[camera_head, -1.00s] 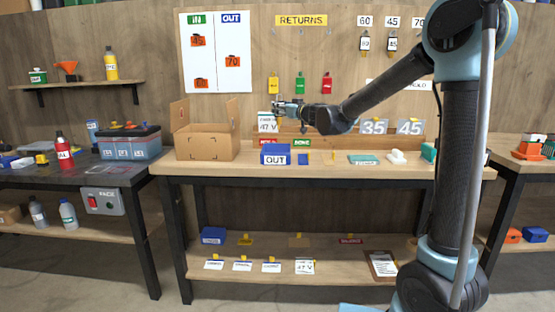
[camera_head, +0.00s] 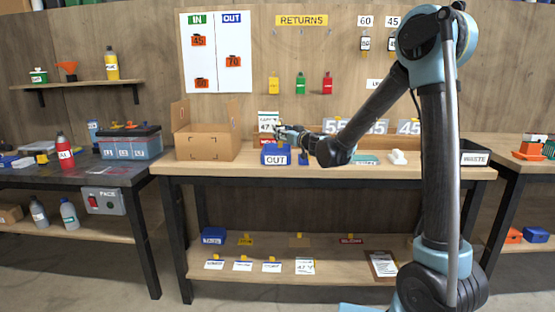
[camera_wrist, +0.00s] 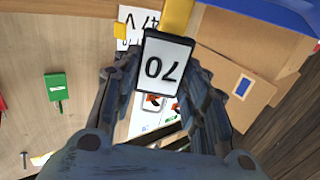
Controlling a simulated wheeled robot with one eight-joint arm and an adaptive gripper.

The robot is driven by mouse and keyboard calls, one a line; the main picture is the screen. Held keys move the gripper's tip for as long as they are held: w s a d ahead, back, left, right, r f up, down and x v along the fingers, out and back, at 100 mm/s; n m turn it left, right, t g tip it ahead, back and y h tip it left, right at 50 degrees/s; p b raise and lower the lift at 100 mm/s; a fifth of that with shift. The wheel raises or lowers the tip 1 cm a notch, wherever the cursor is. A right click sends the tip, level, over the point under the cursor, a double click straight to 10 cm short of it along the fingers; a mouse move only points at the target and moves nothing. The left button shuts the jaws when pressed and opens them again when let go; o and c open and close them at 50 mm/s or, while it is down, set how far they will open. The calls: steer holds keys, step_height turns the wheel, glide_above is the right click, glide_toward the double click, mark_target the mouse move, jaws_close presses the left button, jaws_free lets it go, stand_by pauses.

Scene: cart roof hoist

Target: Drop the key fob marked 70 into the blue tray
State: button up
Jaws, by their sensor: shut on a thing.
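The key fob marked 70 (camera_wrist: 165,65) is black-framed with a white label. It shows upside down in the wrist view, with a yellow part (camera_wrist: 177,14) at its top end. My gripper (camera_head: 280,132) is shut on it, fingers on both sides of the fob. In the head view the fob is too small to make out. The blue tray (camera_head: 275,154), labelled OUT, stands on the bench. My gripper is just above it in the head view. A blue edge (camera_wrist: 275,12), likely the tray's, shows at the top right of the wrist view.
An open cardboard box (camera_head: 207,148) stands left of the tray. A 47 V card (camera_head: 268,121) stands behind it. Green (camera_head: 301,83), yellow (camera_head: 274,83) and red (camera_head: 327,83) tags hang on the back board. A WASTE bin (camera_head: 475,158) is at the bench's right end.

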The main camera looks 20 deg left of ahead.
steer(key=shift+f, duration=0.25)
steer(key=o, duration=1.3)
steer(key=shift+c, duration=0.2)
steer(key=shift+d, duration=0.1)
steer(key=v, duration=1.1)
steer(key=shift+s+d, duration=0.3)
steer(key=shift+d, duration=0.1)
